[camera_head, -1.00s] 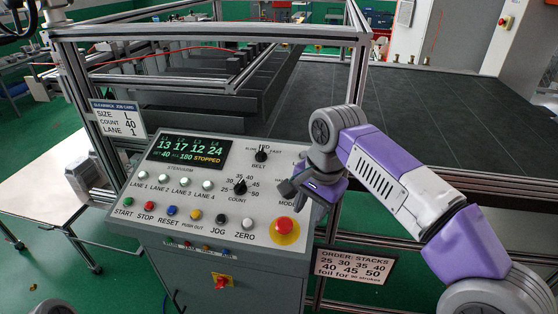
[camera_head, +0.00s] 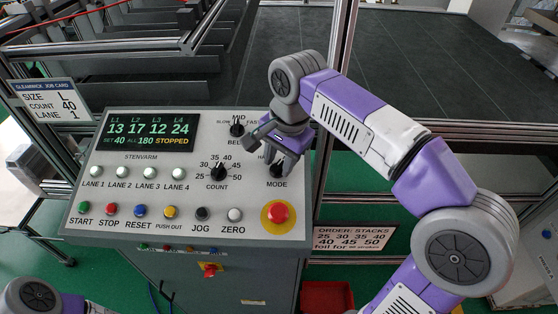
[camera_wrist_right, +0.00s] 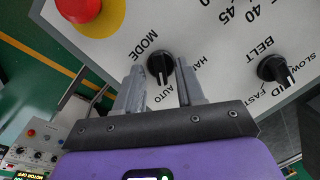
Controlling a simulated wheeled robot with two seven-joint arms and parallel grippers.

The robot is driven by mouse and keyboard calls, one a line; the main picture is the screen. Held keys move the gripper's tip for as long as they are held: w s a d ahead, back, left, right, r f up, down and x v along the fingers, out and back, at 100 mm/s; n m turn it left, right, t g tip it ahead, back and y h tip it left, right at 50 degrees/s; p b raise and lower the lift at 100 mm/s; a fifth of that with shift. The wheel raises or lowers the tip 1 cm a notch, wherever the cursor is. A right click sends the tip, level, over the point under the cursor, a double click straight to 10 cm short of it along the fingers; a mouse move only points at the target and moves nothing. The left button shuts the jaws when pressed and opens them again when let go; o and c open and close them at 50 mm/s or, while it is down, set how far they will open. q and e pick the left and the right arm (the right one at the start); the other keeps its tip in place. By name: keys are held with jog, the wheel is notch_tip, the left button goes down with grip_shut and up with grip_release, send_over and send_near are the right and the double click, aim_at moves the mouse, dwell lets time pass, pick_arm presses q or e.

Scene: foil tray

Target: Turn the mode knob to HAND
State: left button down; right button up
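The black mode knob (camera_head: 277,171) is at the right of the control panel, above the MODE label and partly hidden by my right gripper. In the right wrist view the knob (camera_wrist_right: 160,69) shows whole, its pale mark toward the AUTO label (camera_wrist_right: 162,98). The partly covered HAND label (camera_wrist_right: 198,61) is beside the right finger. My right gripper (camera_head: 277,155) is over the knob. In the wrist view its open fingers (camera_wrist_right: 160,64) stand on either side of the knob with a gap visible; contact cannot be told. My left gripper is out of view.
The panel (camera_head: 80,195) also carries the belt knob (camera_head: 237,128), count knob (camera_head: 218,172), several buttons and a red stop button (camera_head: 277,212) close below the mode knob. A metal frame post (camera_head: 340,70) stands at the right. A display (camera_head: 150,133) reads STOPPED.

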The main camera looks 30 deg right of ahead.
jog(key=shift+f, duration=0.15)
jog(key=shift+w, duration=0.1)
jog(key=shift+c, duration=0.7)
grip_shut()
jog(key=shift+a+r+n+g+p, duration=0.1)
jog(key=shift+r+n+g+p, duration=0.15)
jog(key=shift+n+p, duration=0.95)
jog(key=n+h+p, duration=0.1)
jog(key=n+p, duration=0.1)
jog(key=n, duration=0.1)
jog(key=shift+w+a+g, duration=0.1)
jog(key=shift+g, duration=0.25)
jog(key=n+p, duration=0.2)
jog(key=n, duration=0.2)
jog(key=shift+a+h, duration=0.1)
jog(key=shift+h, duration=0.3)
jog(key=shift+w+a+f+n+g+h+p, duration=0.1)
jog(key=shift+n+g+h+p, duration=0.1)
jog(key=shift+n+p, duration=0.55)
jog(key=shift+f+n+g+h+p, duration=0.1)
jog(key=shift+n+h+p, duration=0.15)
jog(key=shift+n, duration=0.9)
